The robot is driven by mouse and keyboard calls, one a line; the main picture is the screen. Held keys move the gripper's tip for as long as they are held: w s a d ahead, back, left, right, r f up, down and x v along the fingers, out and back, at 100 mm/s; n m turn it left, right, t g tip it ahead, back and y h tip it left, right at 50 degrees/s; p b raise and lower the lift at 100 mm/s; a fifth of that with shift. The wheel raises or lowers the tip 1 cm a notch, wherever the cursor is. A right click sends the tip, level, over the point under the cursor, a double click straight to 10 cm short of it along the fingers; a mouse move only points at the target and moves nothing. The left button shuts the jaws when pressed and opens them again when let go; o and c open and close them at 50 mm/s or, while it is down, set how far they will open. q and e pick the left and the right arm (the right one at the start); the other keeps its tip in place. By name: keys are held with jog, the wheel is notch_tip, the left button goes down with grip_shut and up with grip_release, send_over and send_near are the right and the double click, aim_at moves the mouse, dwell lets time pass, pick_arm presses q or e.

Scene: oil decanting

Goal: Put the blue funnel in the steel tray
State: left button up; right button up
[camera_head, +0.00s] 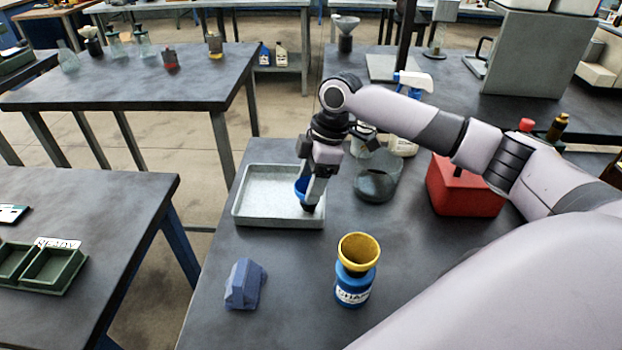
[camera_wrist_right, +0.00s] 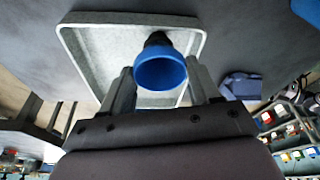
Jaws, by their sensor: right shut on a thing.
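The blue funnel (camera_head: 301,187) is in my right gripper (camera_head: 311,190), above the right part of the steel tray (camera_head: 262,221) in the head view. The gripper points down and partly hides the funnel. In the right wrist view the blue funnel (camera_wrist_right: 161,73) shows its round mouth and dark spout between the two fingers of my right gripper (camera_wrist_right: 161,85), with the steel tray (camera_wrist_right: 84,60) behind it. The tray looks empty otherwise. I cannot tell whether the spout touches the tray. My left gripper is not in view.
A glass vessel (camera_head: 377,178) stands just right of the tray, and a red container (camera_head: 463,190) further right. In front are a blue bottle (camera_head: 353,290) with a yellow funnel (camera_head: 358,250) on top and a blue block (camera_head: 244,284). Bare table lies between them and the tray.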

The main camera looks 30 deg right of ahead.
jog(key=o, duration=1)
jog(key=shift+f, duration=0.1)
jog(key=shift+o, duration=0.2)
jog(key=v, duration=1.2)
